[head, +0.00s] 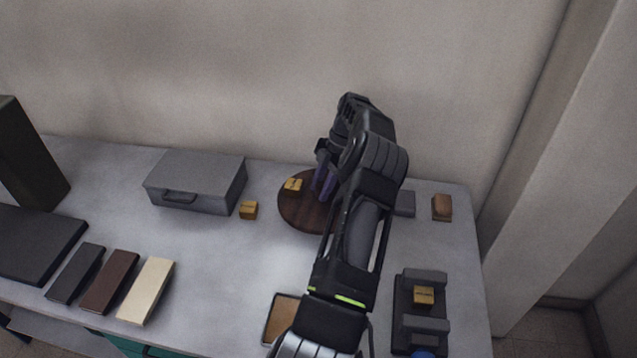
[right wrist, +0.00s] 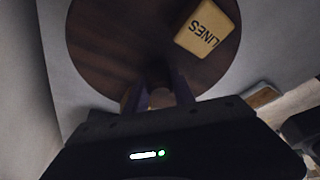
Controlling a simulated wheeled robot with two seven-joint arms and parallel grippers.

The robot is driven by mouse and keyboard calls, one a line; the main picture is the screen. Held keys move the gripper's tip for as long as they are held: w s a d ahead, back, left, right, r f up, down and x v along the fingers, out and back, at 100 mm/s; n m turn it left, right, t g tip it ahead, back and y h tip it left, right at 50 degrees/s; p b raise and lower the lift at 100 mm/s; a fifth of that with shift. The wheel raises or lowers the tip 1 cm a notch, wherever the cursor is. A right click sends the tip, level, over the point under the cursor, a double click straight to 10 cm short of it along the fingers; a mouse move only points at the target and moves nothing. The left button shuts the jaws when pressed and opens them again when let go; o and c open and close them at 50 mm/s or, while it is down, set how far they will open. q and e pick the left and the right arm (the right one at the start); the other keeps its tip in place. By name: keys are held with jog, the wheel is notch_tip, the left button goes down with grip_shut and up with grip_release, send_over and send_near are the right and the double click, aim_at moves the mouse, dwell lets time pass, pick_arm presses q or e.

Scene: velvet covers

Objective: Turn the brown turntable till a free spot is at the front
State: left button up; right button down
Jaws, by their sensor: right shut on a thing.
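The brown turntable (head: 297,213) is a round dark wooden disc on the grey table, partly hidden by my right arm. A yellow block (head: 293,185) sits on its left part; in the right wrist view this block (right wrist: 208,28) shows the word LINES. My right gripper (head: 322,186) reaches down over the disc. In the right wrist view its purple fingers (right wrist: 163,95) are shut at the disc's edge on a small brown part of the turntable, mostly hidden between them. A yellowish bit beside the left finger is too hidden to name. My left gripper is not in view.
A grey case (head: 200,178) and a small yellow block (head: 249,210) stand left of the turntable. A brown block (head: 442,207) lies at right. A dark rack (head: 407,310) holds another yellow block. A brown-bottomed tray (head: 283,320) is in front. The wall is close behind.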

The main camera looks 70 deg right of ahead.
jog(key=shift+n+p, duration=0.3)
dwell(0.4)
jog(key=c, duration=1.1)
grip_release()
jog(key=shift+o, duration=0.2)
